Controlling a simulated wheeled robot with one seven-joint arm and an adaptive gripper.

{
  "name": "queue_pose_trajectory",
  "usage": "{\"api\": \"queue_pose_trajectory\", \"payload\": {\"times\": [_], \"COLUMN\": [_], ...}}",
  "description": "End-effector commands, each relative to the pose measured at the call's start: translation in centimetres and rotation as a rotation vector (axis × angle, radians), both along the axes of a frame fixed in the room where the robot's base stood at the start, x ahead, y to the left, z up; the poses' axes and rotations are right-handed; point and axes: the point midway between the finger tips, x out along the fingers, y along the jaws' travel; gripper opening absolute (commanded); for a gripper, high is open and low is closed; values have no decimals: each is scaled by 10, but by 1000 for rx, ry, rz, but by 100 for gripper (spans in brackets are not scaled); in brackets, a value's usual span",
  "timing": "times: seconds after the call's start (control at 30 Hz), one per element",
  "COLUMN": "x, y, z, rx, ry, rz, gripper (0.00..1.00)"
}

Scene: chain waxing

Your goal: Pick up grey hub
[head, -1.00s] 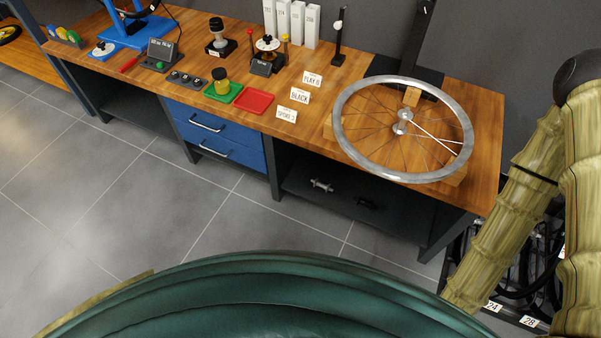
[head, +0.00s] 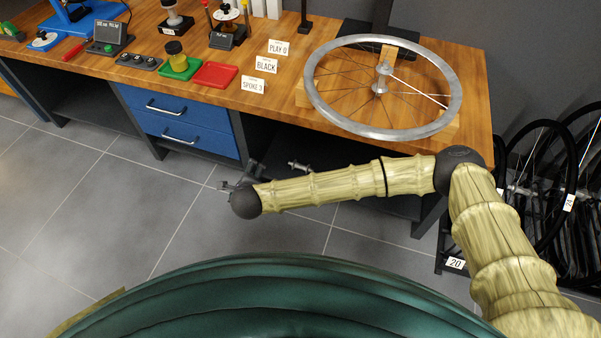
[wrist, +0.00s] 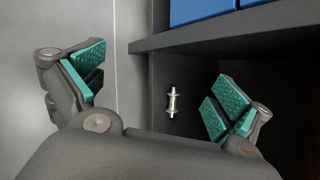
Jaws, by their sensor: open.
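The grey hub (head: 299,166) lies on the dark lower shelf under the workbench, right of the blue drawers. In the wrist view the grey hub (wrist: 172,102) shows as a small silver spool between my spread fingers, still some way beyond them and nearer the right finger. My gripper (wrist: 155,88) is open and empty, its green pads wide apart. In the head view my gripper (head: 240,180) is small and partly hidden by my arm, left of the hub and in front of the bench.
The bench top (head: 350,148) overhangs the shelf. Blue drawers (head: 185,125) stand left of the shelf opening. A wheel (head: 440,118) lies on the bench top. Wheels on a rack (head: 535,190) stand at the right. The floor in front is clear.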

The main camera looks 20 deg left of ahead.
Motion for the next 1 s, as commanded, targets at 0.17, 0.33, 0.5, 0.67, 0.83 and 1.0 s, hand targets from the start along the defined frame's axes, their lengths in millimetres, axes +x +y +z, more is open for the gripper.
{"api": "queue_pose_trajectory", "payload": {"times": [0.17,0.33,0.5,0.67,0.83,1.0], "x": [71,133,176,192,198,203], "y": [8,-17,-60,-89,-101,-104], "z": [-8,-27,-55,-75,-83,-97], "rx": [166,293,372,399,407,409], "ry": [134,283,425,504,537,541], "rz": [-378,-750,-1089,-1272,-1350,-1361], "gripper": [100,100,100,100,100,100]}}
